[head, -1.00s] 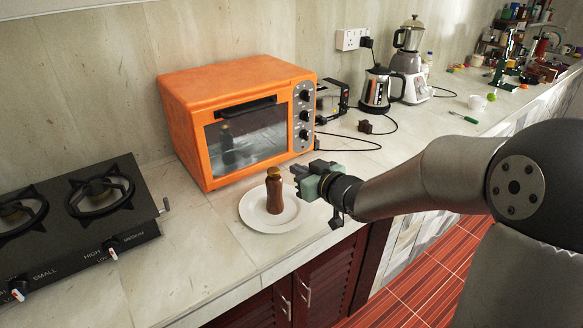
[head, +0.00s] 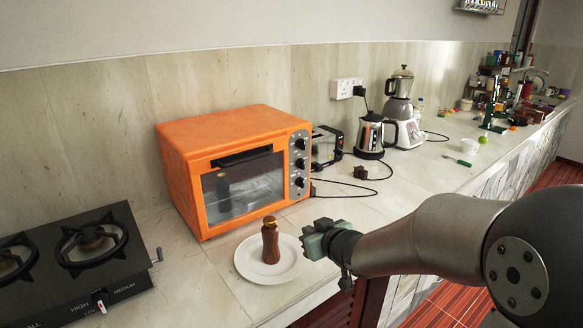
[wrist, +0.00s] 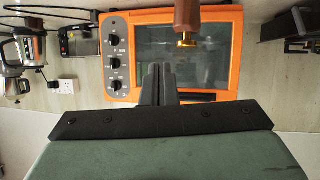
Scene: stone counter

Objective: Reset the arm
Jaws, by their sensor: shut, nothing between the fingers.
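My gripper (head: 308,229) is on the right of the white plate in the head view, raised above the counter's front part and pointing left. Its fingers (wrist: 158,86) are together in the wrist view, with nothing between them. A brown bottle with a gold cap (head: 270,243) stands upright on the white plate (head: 246,263). The gripper is apart from the bottle, to its right. In the wrist view the bottle (wrist: 187,16) appears upside down at the top, beyond the fingertips.
An orange toaster oven (head: 215,150) stands behind the plate. A black gas stove (head: 70,270) is at left. A kettle (head: 369,137), a blender (head: 401,108) and a small black appliance (head: 327,148) stand further back. Cables lie on the counter. The front right of the counter (head: 425,190) is mostly clear.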

